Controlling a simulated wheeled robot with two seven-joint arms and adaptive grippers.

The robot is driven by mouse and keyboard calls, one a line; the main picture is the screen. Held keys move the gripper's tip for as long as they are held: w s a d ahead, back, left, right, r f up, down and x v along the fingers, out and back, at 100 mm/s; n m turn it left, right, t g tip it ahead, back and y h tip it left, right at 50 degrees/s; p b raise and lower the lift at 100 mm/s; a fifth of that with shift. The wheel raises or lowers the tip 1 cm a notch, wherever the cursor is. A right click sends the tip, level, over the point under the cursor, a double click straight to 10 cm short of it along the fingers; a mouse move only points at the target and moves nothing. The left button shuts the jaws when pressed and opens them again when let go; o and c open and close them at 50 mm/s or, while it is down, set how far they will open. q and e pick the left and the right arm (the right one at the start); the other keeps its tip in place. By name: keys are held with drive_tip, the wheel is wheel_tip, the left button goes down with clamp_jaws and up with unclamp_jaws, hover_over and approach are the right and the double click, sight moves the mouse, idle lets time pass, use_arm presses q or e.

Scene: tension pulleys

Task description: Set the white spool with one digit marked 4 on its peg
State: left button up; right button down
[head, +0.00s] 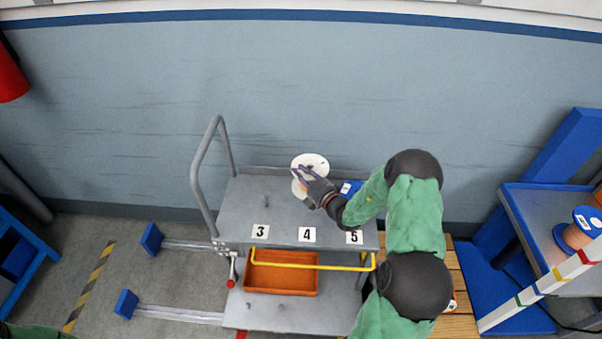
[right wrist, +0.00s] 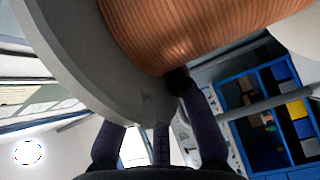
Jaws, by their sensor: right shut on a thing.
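A white spool (head: 311,162) with copper-coloured winding is in my right gripper (head: 303,178), over the back middle of the grey cart top (head: 235,225). In the right wrist view its winding (right wrist: 200,30) and pale flange (right wrist: 85,65) fill the upper part, with the fingers against the flange edge. No digit shows on the spool. The label 4 (head: 307,234) is on the cart's front edge, between label 3 (head: 260,231) and label 5 (head: 354,237). The peg behind label 4 is not visible; the spool and hand cover that area. My left gripper is out of view.
A bare peg (head: 266,212) stands behind label 3. A blue spool (head: 348,188), partly hidden by my right arm, is behind label 5. An orange bin (head: 283,279) and yellow bar (head: 310,265) are below the front edge. A handle (head: 203,172) rises at the left.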

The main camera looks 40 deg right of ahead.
drive_tip(key=shift+r, duration=0.1)
drive_tip(key=shift+f, duration=0.2)
idle(0.4)
drive_tip(key=shift+f, duration=0.35)
drive_tip(key=shift+f, duration=0.35)
drive_tip(key=shift+f+b, duration=0.35)
drive_tip(key=shift+f, duration=0.25)
idle(0.5)
drive_tip(key=shift+f, duration=0.15)
drive_tip(key=shift+f, duration=0.4)
